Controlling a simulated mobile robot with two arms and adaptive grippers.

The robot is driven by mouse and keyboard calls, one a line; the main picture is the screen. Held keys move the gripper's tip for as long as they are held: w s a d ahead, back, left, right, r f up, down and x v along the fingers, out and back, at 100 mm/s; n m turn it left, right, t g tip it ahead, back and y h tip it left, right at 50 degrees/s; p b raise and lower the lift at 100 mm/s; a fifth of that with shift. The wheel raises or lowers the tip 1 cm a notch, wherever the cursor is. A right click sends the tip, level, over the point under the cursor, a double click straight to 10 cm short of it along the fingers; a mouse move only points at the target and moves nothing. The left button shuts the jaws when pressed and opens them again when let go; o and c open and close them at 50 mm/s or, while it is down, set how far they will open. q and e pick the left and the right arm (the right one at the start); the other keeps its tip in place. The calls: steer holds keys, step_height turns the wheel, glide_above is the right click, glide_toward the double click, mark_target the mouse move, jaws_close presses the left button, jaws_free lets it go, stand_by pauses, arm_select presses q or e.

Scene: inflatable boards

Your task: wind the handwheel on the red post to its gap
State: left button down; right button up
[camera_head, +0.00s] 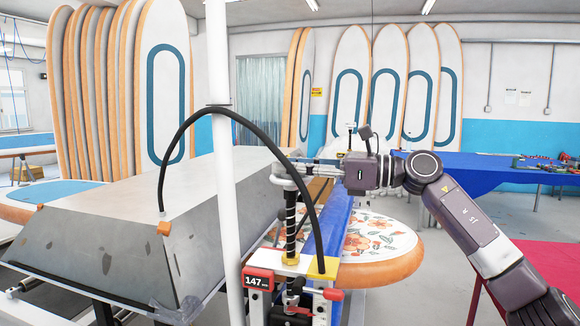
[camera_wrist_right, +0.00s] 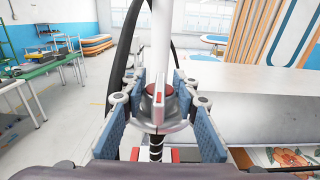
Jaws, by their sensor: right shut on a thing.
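The handwheel (camera_wrist_right: 175,112) shows in the right wrist view as a grey wheel with a red centre (camera_wrist_right: 160,90) and a pale bar pointer or handle across it. My right gripper (camera_wrist_right: 158,108) is shut on it, with a blue-padded finger on each side. In the head view my right gripper (camera_head: 290,172) reaches in from the right at the top of a dark threaded spindle (camera_head: 291,222); it hides most of the wheel there. Below stands a red and white post assembly with a red readout (camera_head: 258,281) showing 147. The gap's marking cannot be made out. My left gripper is not in view.
A large grey sloped machine (camera_head: 110,220) is at left. A flowered board (camera_head: 385,250) lies behind the post. A blue-covered table (camera_head: 470,175) is at right.

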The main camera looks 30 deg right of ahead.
steer(key=o, duration=1.2)
steer(key=shift+d, duration=0.1)
steer(key=shift+v, duration=6.05)
